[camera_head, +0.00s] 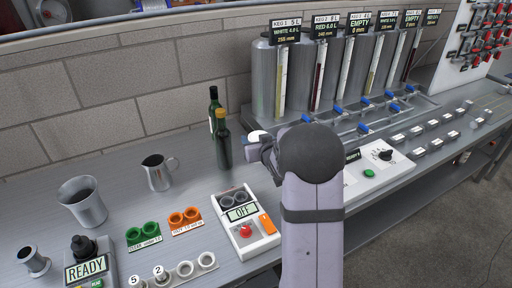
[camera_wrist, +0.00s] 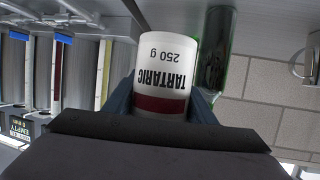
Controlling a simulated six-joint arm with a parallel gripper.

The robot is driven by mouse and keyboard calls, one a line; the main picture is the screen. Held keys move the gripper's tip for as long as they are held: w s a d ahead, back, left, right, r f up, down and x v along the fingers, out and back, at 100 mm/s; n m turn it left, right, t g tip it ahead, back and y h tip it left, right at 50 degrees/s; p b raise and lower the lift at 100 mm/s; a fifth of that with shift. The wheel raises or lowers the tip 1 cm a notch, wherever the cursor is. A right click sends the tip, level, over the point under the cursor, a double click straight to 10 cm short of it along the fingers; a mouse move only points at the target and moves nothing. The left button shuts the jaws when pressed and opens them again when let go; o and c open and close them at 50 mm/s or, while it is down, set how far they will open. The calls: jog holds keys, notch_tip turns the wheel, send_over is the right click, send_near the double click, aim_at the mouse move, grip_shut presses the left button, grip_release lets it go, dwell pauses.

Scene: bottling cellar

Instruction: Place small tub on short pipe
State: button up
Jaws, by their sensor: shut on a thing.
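A white small tub (camera_wrist: 165,62) with a dark red band and the upside-down label "TARTARIC 250 g" is between the jaws of my gripper (camera_wrist: 162,104) in the wrist view. The jaws are shut on its sides. In the head view only a white bit of the tub (camera_head: 256,135) shows beside my gripper (camera_head: 265,148), the rest hidden by my arm. It is held up near two dark bottles. A short grey metal pipe (camera_head: 33,262) with a flared end stands upright on the bench at the far left, well apart from my gripper.
Bottles (camera_head: 222,140), a metal mug (camera_head: 159,173) and a metal bucket (camera_head: 84,203) stand between my gripper and the pipe. A "READY" device (camera_head: 88,263) is right of the pipe. Green cups (camera_head: 143,235), orange cups (camera_head: 185,220) and an "OFF" box (camera_head: 246,222) are nearer. Kegs (camera_head: 266,80) stand behind.

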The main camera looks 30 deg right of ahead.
jog(key=shift+r, duration=0.3)
